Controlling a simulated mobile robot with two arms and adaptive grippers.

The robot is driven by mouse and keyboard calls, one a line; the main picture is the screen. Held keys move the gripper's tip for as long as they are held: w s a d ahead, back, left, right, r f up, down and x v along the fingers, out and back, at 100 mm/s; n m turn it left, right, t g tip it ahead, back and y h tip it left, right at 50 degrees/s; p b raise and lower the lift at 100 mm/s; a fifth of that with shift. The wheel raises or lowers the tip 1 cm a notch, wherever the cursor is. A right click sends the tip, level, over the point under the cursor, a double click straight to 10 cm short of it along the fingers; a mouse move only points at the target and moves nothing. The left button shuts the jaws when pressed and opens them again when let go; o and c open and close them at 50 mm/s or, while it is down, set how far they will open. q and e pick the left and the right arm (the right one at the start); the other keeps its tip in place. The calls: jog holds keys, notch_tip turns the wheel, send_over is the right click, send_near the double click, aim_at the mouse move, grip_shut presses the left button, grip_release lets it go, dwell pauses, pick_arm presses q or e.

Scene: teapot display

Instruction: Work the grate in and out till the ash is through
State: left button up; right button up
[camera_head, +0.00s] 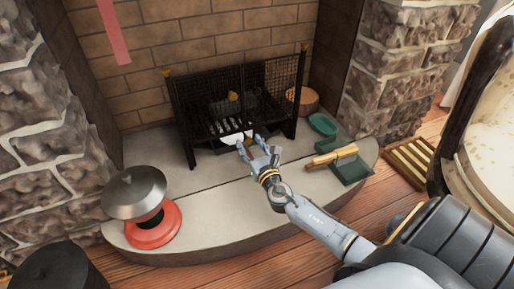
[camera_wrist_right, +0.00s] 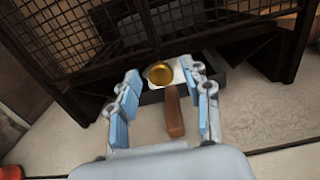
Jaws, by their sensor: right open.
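The black fire grate (camera_head: 215,126) stands inside a black mesh screen (camera_head: 285,85) in the brick fireplace. My right gripper (camera_head: 256,146) is at the front of the grate, low over the hearth, with its fingers apart. In the right wrist view, a wooden handle (camera_wrist_right: 174,112) lies between the open fingers of my right gripper (camera_wrist_right: 163,100) without visible contact. A round brass knob (camera_wrist_right: 160,74) shows just beyond the handle. Behind it is a pale patch (camera_wrist_right: 190,70) within a dark tray-like frame; I cannot tell if it is ash. My left gripper is out of view.
A red base (camera_head: 153,229) with a metal lid (camera_head: 134,190) stands left on the hearth (camera_head: 200,205). Right are a green dish (camera_head: 322,124), a green pan (camera_head: 352,170) and a wooden-handled piece (camera_head: 332,156). A chair (camera_head: 490,130) stands far right. The hearth's left-centre is clear.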

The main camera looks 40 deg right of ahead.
jog(key=v, duration=1)
jog(key=shift+s+a, duration=0.1)
jog(key=shift+s, duration=0.15)
